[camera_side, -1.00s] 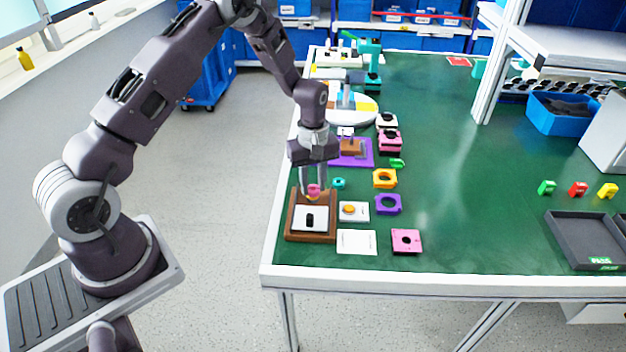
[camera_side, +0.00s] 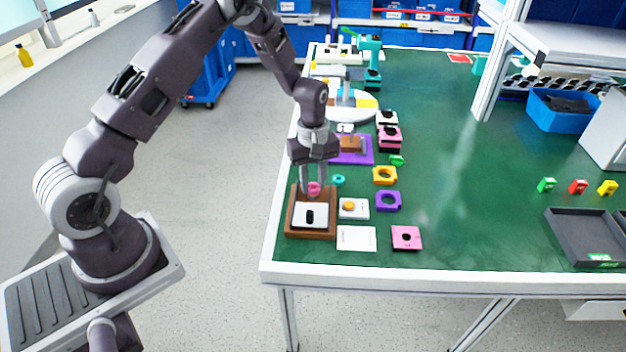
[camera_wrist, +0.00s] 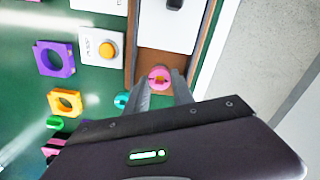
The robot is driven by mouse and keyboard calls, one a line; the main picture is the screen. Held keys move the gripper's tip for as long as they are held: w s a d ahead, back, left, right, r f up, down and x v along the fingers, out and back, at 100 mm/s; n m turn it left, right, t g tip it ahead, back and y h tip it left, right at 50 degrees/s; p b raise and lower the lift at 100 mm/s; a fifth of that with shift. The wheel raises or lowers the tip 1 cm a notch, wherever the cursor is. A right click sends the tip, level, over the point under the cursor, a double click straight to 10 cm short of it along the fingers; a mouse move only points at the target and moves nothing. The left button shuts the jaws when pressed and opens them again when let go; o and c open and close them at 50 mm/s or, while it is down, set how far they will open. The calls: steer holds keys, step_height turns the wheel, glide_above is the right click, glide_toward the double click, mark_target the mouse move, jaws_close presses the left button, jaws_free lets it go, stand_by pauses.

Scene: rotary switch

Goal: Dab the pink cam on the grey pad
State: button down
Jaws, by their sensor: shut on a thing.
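The pink cam (camera_side: 314,188) is between the fingertips of my gripper (camera_side: 315,182), which is shut on it. In the wrist view the cam (camera_wrist: 159,76) shows as a pink ring with a yellowish-orange centre, over the bare part of a brown wooden tray (camera_side: 289,218). Whether the cam touches the tray floor, I cannot tell. A pale plate with a black knob (camera_side: 310,217) lies in the near part of the tray. I cannot pick out the grey pad with certainty.
A white plate with an orange button (camera_side: 348,206) is right of the tray. Purple (camera_side: 388,201) and yellow-orange (camera_side: 384,176) rings, a teal knob (camera_side: 338,180) and a pink square (camera_side: 406,237) lie nearby. The table's middle is clear.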

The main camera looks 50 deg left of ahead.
steer(key=shift+f, duration=0.35)
stand_by(0.5)
step_height(320, 180, up, 7)
stand_by(0.6)
stand_by(0.3)
